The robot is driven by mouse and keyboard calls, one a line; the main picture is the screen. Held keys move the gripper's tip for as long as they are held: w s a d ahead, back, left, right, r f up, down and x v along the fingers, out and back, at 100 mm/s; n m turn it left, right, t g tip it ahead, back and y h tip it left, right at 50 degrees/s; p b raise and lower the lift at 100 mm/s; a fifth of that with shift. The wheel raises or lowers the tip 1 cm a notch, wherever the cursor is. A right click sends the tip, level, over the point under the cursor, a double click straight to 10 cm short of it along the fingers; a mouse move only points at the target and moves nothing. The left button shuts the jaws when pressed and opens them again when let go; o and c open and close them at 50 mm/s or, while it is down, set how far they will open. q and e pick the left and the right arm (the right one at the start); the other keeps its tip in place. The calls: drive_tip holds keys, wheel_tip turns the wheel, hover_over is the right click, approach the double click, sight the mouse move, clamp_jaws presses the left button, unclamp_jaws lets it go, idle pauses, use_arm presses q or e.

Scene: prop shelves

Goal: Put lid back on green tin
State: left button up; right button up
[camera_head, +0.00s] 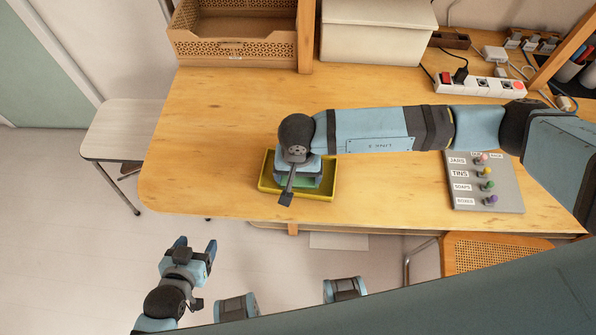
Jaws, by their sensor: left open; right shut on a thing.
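A yellow tray (329,190) sits near the front edge of the wooden table. My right gripper (299,180) points down over the middle of the tray and is shut on a green thing (296,184) there. Only a small part of the green thing shows under the gripper, so I cannot tell whether it is the tin, its lid or both together. No separate lid is visible on the table. My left gripper (197,244) is open and empty, off the table at the lower left, above the floor.
A grey board (508,190) with labels and coloured knobs lies right of the tray. A power strip (482,84) with cables is at the back right. A brown basket (233,48) and a pale box (375,40) stand along the back. The table's left part is clear.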

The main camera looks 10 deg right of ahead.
drive_tip(key=shift+b, duration=0.4)
idle(0.5)
drive_tip(key=o, duration=0.7)
drive_tip(key=shift+r, duration=0.1)
drive_tip(key=shift+r+p, duration=1.25)
drive_tip(key=shift+r, duration=2.15)
